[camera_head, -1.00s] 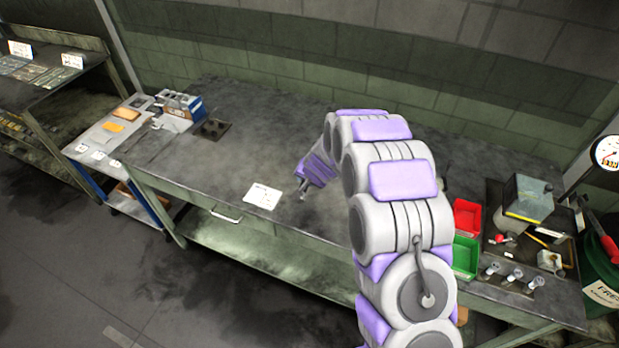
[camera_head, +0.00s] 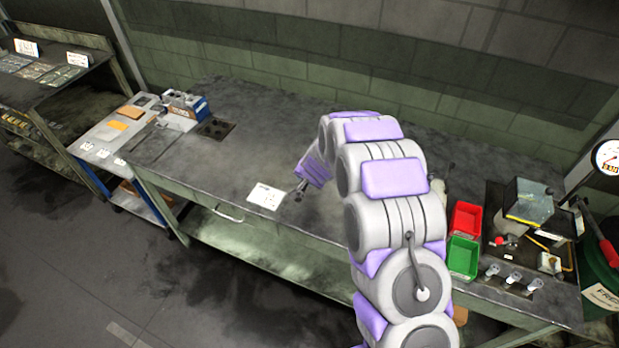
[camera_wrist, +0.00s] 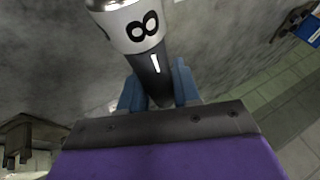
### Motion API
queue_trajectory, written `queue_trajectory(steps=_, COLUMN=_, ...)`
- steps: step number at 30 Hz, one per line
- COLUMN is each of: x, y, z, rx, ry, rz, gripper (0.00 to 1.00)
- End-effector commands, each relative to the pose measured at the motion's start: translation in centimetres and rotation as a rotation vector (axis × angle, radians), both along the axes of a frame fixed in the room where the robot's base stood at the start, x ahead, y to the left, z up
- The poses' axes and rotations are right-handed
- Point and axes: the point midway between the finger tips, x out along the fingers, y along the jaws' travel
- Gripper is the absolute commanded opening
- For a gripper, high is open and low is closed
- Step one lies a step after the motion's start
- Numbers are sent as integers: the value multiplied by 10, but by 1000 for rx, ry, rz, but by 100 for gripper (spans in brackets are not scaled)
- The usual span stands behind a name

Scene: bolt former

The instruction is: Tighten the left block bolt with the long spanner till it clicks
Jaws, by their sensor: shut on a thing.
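My gripper (camera_head: 299,192) hangs low over the middle of the bench, just right of a white card. In the wrist view its two blue-grey fingers (camera_wrist: 158,92) are shut on a dark-handled tool (camera_wrist: 150,72). The tool has a white collar marked with a black figure like an 8 and a silvery end cut off by the picture's top edge. I cannot tell whether it is the long spanner. A grey block unit with blue sides (camera_head: 185,108) stands at the bench's far left end. The left block bolt cannot be made out.
The bench (camera_head: 225,172) is mostly clear between the white card (camera_head: 266,196) and a dark plate with holes (camera_head: 216,128). A red bin (camera_head: 466,218), a green bin (camera_head: 463,256) and a machine (camera_head: 528,202) stand at the right. A side table (camera_head: 112,140) adjoins the left end.

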Motion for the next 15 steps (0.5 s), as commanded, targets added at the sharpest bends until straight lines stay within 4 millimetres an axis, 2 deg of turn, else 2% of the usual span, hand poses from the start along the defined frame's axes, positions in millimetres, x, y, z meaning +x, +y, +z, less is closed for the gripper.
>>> queue_trajectory(steps=15, x=-1, y=-6, z=-1, rx=6, ry=3, rz=43, gripper=0)
